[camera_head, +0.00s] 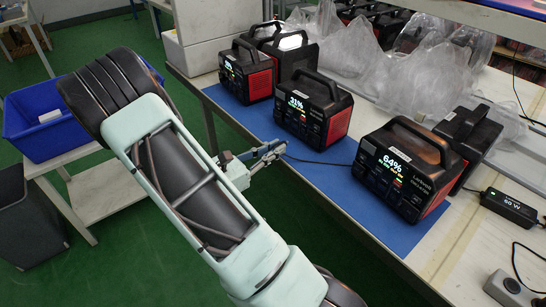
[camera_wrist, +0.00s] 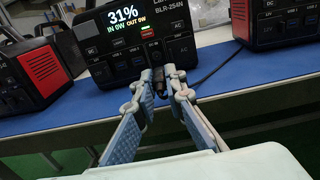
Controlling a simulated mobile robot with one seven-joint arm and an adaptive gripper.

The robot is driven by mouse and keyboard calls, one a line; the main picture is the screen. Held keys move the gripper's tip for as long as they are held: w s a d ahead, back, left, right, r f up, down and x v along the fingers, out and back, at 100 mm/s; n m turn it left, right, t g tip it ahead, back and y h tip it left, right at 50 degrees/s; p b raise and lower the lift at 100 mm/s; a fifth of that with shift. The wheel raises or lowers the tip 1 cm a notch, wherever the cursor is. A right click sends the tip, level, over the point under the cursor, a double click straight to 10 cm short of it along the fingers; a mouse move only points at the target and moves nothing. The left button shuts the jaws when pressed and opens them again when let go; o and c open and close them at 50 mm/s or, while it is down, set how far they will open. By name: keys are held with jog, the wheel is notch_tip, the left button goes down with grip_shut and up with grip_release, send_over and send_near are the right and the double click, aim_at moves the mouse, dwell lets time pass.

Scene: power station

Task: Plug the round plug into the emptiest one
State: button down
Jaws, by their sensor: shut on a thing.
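Three black-and-red power stations stand in a row on the blue mat. The middle one (camera_head: 313,108) reads 31% and fills the centre of the wrist view (camera_wrist: 135,42). The right one (camera_head: 404,170) reads 64%. The left one (camera_head: 247,72) has a lit display too small to read surely. My gripper (camera_head: 278,149) is in front of the middle station's lower front. In the wrist view my gripper (camera_wrist: 160,76) is shut on the round plug, which is mostly hidden between the fingertips. The plug's black cable (camera_wrist: 207,76) runs off to the right. I cannot tell whether plug and station touch.
A black 60 W adapter (camera_head: 508,207) lies at the right of the bench, with a grey socket piece (camera_head: 512,289) near it. More stations and clear plastic bags (camera_head: 360,60) are behind. A blue bin (camera_head: 45,120) stands at left. The mat (camera_head: 350,200) is free before the stations.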

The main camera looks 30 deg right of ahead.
aim_at(284, 142)
jog(key=shift+w+d, duration=0.2)
jog(key=shift+w, duration=0.05)
jog(key=shift+w+d+b, duration=0.15)
jog(key=shift+d+b, duration=0.1)
jog(key=shift+d, duration=1.05)
jog(key=shift+w+d+b, duration=0.1)
jog(key=shift+d+b, duration=0.1)
jog(key=shift+d, duration=1.1)
jog(key=shift+r+p, duration=0.15)
jog(key=shift+p, duration=0.2)
jog(key=shift+d, duration=0.2)
jog(key=shift+w+d, duration=0.1)
jog(key=shift+d, duration=0.25)
jog(key=shift+d, duration=0.25)
jog(key=c, duration=1.9)
grip_release()
